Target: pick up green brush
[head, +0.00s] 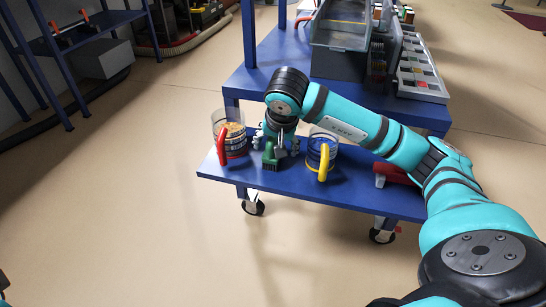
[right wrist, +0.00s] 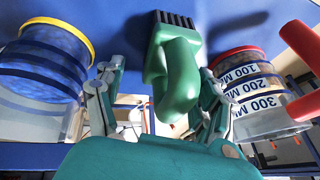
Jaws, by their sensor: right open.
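The green brush (head: 269,158) with dark bristles is on the lower shelf of the blue cart, between two jugs. It also shows in the right wrist view (right wrist: 174,75), its thick handle toward the camera. My right gripper (head: 279,143) is at the brush. In the right wrist view my right gripper (right wrist: 160,88) is open, with one finger on each side of the brush and gaps visible between. Part of the brush is hidden by the gripper in the head view. My left gripper is not in view.
A clear jug with a red handle (head: 222,143) stands left of the brush, and one with a yellow handle (head: 323,160) stands right, both close to the fingers. The blue cart's upper shelf (head: 262,75) holds a grey bin (head: 340,40). Open floor lies in front.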

